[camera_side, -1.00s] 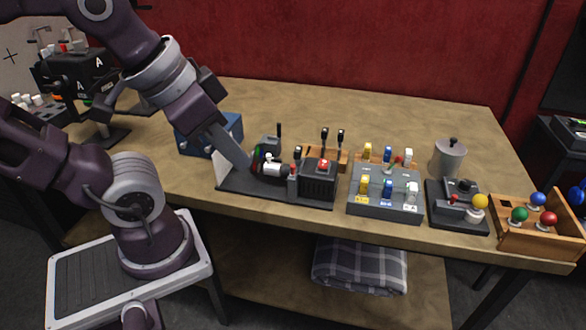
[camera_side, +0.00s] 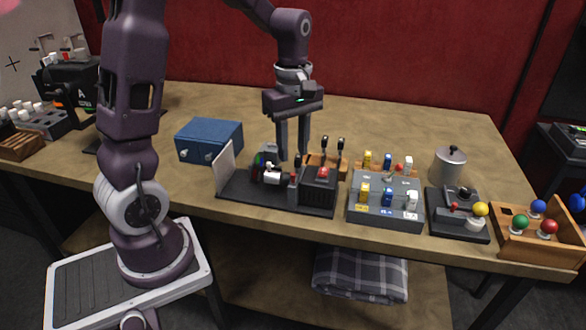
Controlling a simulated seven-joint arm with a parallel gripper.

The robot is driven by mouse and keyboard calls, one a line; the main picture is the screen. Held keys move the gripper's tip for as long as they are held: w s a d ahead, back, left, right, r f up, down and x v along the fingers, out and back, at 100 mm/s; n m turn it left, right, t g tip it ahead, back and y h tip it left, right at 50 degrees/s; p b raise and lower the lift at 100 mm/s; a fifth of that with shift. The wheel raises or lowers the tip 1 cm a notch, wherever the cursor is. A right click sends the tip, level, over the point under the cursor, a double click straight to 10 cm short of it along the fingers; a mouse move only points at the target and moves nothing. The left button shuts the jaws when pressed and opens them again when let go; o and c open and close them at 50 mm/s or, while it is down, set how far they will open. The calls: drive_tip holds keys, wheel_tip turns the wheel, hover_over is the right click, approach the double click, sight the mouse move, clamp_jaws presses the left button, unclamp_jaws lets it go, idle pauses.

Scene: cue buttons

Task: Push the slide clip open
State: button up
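A dark base board (camera_side: 262,197) near the front of the table carries a white upright panel (camera_side: 225,167), a small black-and-white mechanism (camera_side: 271,175) and a black ribbed box with a red button (camera_side: 318,188). I cannot tell for sure which part is the slide clip; the black-and-white mechanism may be it. My gripper (camera_side: 292,155) points straight down just behind this mechanism in the view. Its two long grey fingers are apart with nothing seen between them. The left fingertip is partly hidden behind the mechanism, and I cannot tell whether it touches anything.
A blue box (camera_side: 209,141) stands to the left. Black levers on a wooden block (camera_side: 328,158) are close to my right finger. To the right are a grey switch panel (camera_side: 385,211), a joystick box (camera_side: 457,222), a metal canister (camera_side: 448,166) and a wooden tray (camera_side: 513,238). The table behind is clear.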

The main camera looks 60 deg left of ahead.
sight(294, 175)
wheel_tip(294, 175, down, 6)
drive_tip(key=shift+f, duration=0.1)
clamp_jaws()
idle(1.5)
